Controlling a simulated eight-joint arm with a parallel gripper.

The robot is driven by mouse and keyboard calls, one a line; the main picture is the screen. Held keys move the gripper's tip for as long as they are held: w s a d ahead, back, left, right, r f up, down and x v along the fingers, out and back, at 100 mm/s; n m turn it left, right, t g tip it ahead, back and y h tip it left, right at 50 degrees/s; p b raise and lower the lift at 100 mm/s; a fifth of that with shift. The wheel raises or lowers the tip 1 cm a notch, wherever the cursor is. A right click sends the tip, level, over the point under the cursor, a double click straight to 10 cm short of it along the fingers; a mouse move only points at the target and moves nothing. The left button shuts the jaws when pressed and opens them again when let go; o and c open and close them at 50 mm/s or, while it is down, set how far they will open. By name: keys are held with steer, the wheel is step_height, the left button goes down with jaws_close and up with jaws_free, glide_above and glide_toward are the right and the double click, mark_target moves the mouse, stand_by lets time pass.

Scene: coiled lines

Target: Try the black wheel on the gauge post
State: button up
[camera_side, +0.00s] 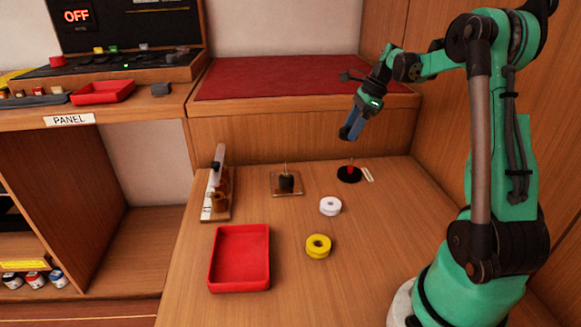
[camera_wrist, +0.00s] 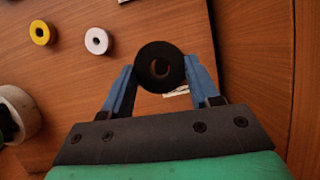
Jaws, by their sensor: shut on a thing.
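My gripper (camera_side: 346,137) has blue fingers and is shut on the black wheel. In the wrist view the black wheel (camera_wrist: 143,68) is a thick ring between the fingertips, its hole facing the camera. The side view hardly shows the wheel at the fingertips. A post with a red part (camera_side: 350,169) on a round black base, which looks like the gauge post, stands on the table below my gripper. The wheel is apart from it, well above. In the wrist view the post seems hidden behind the wheel.
A white wheel (camera_side: 330,206) and a yellow wheel (camera_side: 318,246) lie on the table. A square plate with a black cylinder and pin (camera_side: 287,182) stands left of the post. A red tray (camera_side: 240,288) is at front left. A raised red mat (camera_side: 300,78) lies behind.

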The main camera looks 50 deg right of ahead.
steer(key=shift+s+d+f, duration=0.15)
steer(key=shift+d+f, duration=0.15)
steer(key=shift+f, duration=0.7)
steer(key=shift+s+d+f, duration=0.1)
steer(key=shift+d+f, duration=0.25)
steer(key=shift+f, duration=0.6)
steer(key=shift+s+d+f, duration=0.15)
steer(key=shift+d+f, duration=0.15)
steer(key=shift+f, duration=0.7)
steer(key=shift+f, duration=0.15)
steer(key=shift+f, duration=1.2)
steer(key=o, duration=1.3)
steer(key=shift+o, duration=0.2)
